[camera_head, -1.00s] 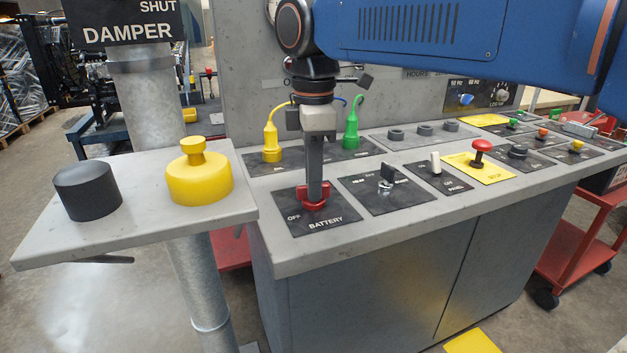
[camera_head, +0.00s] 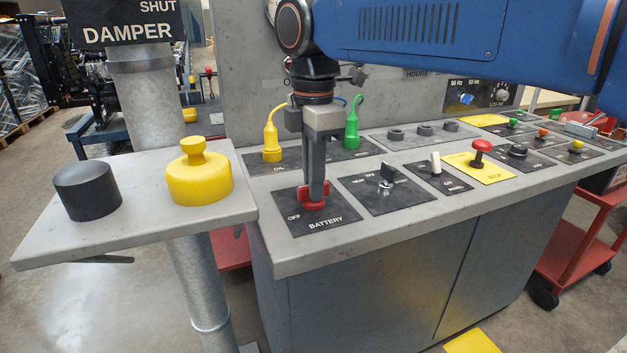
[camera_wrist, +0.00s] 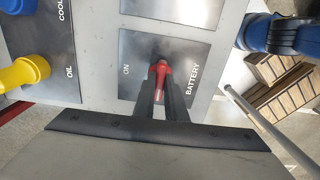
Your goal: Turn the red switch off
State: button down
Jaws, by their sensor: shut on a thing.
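The red switch (camera_head: 312,198) sits on the black BATTERY plate (camera_head: 333,222) at the front left of the grey console, and OFF is printed to its left. It also shows in the wrist view (camera_wrist: 160,77), where ON is printed to its left on the plate. My gripper (camera_head: 315,196) points straight down over the plate, with its fingers shut on the red switch. In the wrist view its two dark fingers (camera_wrist: 163,92) lie on either side of the red handle. The fingers hide part of the switch.
A side shelf with a black knob (camera_head: 87,191) and a yellow knob (camera_head: 199,177) stands at left. Behind the switch are a yellow plug (camera_head: 271,142) and a green plug (camera_head: 351,130). A metal toggle (camera_head: 387,176) and a red mushroom button (camera_head: 481,148) lie to the right.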

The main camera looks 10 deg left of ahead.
jog(key=c, duration=1.8)
grip_release()
notch_tip(320, 180, up, 17)
jog(key=shift+r, duration=0.2)
jog(key=d+f+m+t, duration=0.1)
jog(key=d+f+m, duration=0.35)
jog(key=d, duration=0.35)
jog(key=d+f+m+y, duration=0.1)
jog(key=d+f+m, duration=0.35)
jog(key=d, duration=0.45)
jog(key=d+f+m+t, duration=0.1)
jog(key=d+f+m, duration=0.3)
jog(key=d+f, duration=0.3)
jog(key=s+d+f+m+t, duration=0.1)
jog(key=s+d+f+m, duration=0.5)
jog(key=d+f, duration=0.2)
jog(key=s+d+f+m+t+h, duration=0.1)
jog(key=s+d+f+m, duration=0.4)
jog(key=d+f, duration=0.3)
notch_tip(320, 180, down, 5)
jog(key=shift+s+d+r+m+t, duration=0.15)
jog(key=shift+s+r+m+t, duration=0.05)
jog(key=shift+s+m+t, duration=0.25)
